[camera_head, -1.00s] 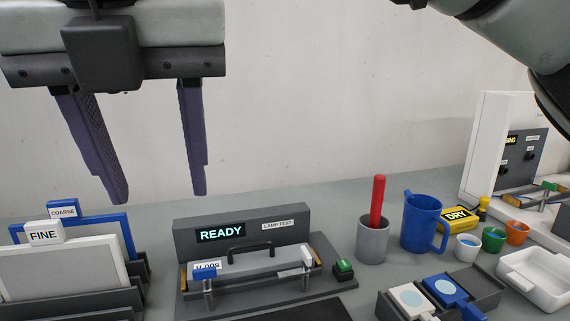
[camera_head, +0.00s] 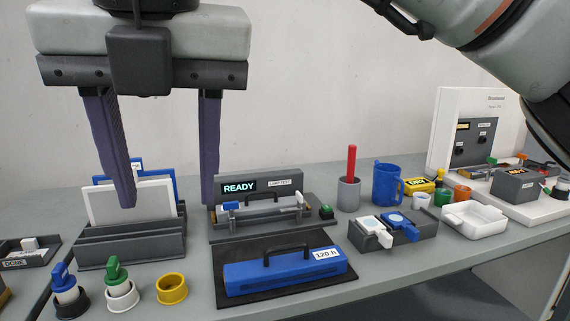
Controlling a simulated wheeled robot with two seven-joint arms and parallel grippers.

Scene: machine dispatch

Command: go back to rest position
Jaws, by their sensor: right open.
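My right gripper (camera_head: 167,204) hangs at the upper left of the head view. Its two dark purple fingers point down and stand wide apart, with nothing held between them. Its fingertips overlap the rack of framed screens (camera_head: 130,245) and the left edge of the grey READY machine (camera_head: 262,184) in the picture; I see no clear contact. My pale arm link (camera_head: 480,40) crosses the upper right. My left gripper is not in view.
A blue handled block marked 120 (camera_head: 285,274) lies on a black mat (camera_head: 235,300) in front. Knobbed plugs and a yellow ring (camera_head: 172,288) stand front left. A grey cup with a red stick (camera_head: 349,193), a blue jug (camera_head: 386,184) and a white tray (camera_head: 474,219) stand right.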

